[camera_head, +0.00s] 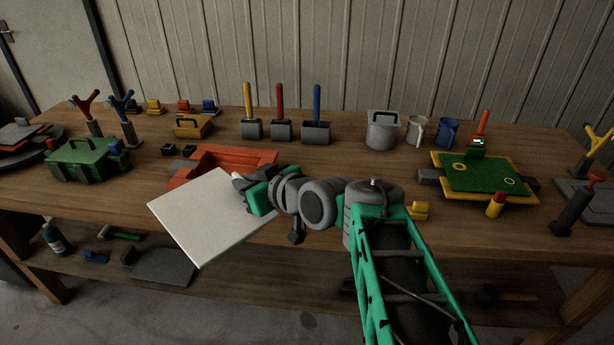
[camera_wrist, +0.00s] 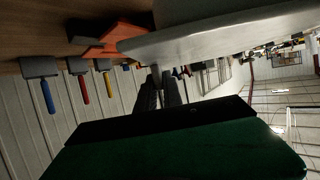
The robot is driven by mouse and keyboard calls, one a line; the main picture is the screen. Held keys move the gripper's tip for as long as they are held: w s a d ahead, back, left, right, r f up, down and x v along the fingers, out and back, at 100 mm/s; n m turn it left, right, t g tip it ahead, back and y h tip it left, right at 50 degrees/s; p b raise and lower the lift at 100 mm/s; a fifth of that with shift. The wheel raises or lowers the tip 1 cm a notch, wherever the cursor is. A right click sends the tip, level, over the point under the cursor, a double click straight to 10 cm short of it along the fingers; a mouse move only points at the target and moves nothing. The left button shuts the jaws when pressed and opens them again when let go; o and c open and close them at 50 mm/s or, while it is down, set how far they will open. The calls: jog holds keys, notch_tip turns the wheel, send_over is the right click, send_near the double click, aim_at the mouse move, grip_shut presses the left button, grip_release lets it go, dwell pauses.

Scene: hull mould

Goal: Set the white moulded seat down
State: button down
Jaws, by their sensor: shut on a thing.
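The white moulded seat (camera_head: 205,220) shows in the head view as a pale, flat, square panel, left of my arm and over the bench's front edge. My gripper (camera_head: 246,187) is shut on its right-hand rim. In the wrist view the seat (camera_wrist: 230,35) is a broad pale slab across the top, with my gripper's dark fingers (camera_wrist: 160,88) at its edge. The seat looks held clear of the bench, though the gap beneath it is hidden. An orange-red tray-like mould (camera_head: 235,157) lies on the bench just behind the seat, which partly covers it.
On the wooden bench (camera_head: 340,180) stand a green toolbox (camera_head: 88,160) at left, upright-handled tools (camera_head: 281,125) behind, and a grey canister (camera_head: 381,130) and a green-topped yellow board (camera_head: 480,173) at right. A lower shelf holds a bottle (camera_head: 54,238).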

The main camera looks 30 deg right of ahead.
jog(key=w+d+r+m+h+p, duration=0.1)
jog(key=w+d+r, duration=0.15)
jog(key=d, duration=1.35)
jog(key=s+d+p, duration=0.1)
jog(key=s+d, duration=0.3)
jog(key=d, duration=0.4)
jog(key=s+d, duration=0.5)
jog(key=d, duration=0.4)
jog(key=shift+t+h, duration=0.3)
jog(key=shift+w+d+f+p, duration=0.15)
jog(key=shift+w+d+f, duration=1.3)
jog(key=shift+w+f, duration=0.5)
jog(key=shift+w+d+f+p, duration=0.1)
jog(key=shift+w+d+f, duration=1.45)
jog(key=shift+f, duration=0.55)
jog(key=shift+w+d+f+p, duration=0.15)
jog(key=shift+w+d+f, duration=1.25)
jog(key=shift+w+f, duration=0.55)
jog(key=shift+s+f, duration=0.1)
jog(key=shift+f, duration=0.1)
jog(key=shift+f, duration=0.2)
jog(key=c, duration=1.5)
grip_release()
jog(key=shift+r, duration=0.1)
